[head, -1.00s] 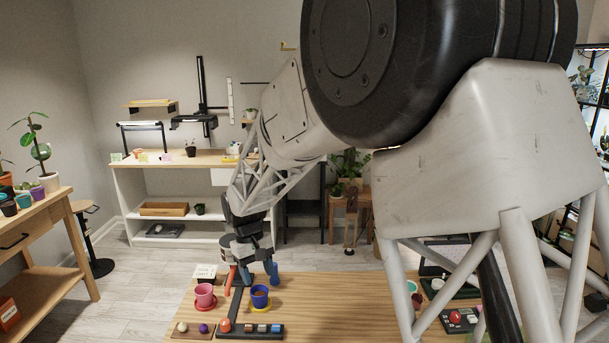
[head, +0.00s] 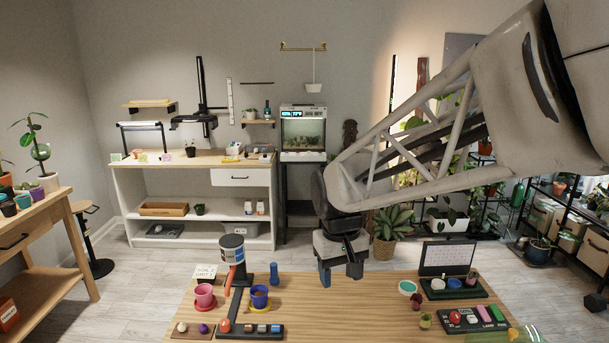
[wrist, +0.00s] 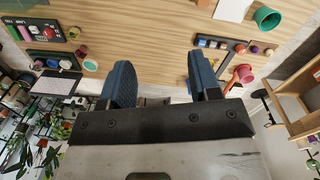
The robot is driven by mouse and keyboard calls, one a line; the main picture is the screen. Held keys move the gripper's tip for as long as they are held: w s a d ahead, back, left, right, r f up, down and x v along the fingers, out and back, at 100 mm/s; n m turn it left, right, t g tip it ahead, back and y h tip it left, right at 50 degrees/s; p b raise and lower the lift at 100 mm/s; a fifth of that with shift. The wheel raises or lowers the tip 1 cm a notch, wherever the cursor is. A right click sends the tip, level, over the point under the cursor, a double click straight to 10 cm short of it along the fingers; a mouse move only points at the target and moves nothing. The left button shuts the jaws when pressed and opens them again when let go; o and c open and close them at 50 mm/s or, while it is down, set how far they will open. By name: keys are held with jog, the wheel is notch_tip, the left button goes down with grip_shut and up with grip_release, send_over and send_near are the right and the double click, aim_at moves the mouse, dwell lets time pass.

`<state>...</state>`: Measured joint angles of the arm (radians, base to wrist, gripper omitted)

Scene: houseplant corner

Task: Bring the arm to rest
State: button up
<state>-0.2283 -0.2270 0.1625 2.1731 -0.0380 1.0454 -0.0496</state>
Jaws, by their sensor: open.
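My gripper (head: 340,272) hangs over the back edge of the wooden table (head: 340,312) in the head view, fingers pointing down. In the wrist view its two blue fingers (wrist: 160,78) stand apart with nothing between them. My arm reaches in from the upper right. The purple-blue pot on a yellow saucer (head: 259,297) and the pink pot (head: 205,295) on its red saucer stand to the left of my gripper, apart from it.
A black stand with a labelled canister (head: 232,250) and a blue cylinder (head: 274,274) are left of my gripper. A board with a grid (head: 447,259), small cups and a black tray (head: 472,319) are at the right. The table's middle is clear.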

jog(key=s+d+m+t, duration=0.1)
jog(key=s+d, duration=0.4)
jog(key=s, duration=0.5)
jog(key=s+d+m+t, duration=0.1)
jog(key=s+d+m, duration=0.1)
jog(key=s+d, duration=0.4)
jog(key=s, duration=0.4)
jog(key=shift+s+d+m+t, duration=0.15)
jog(key=shift+d+m+t, duration=0.05)
jog(key=shift+m+t, duration=0.1)
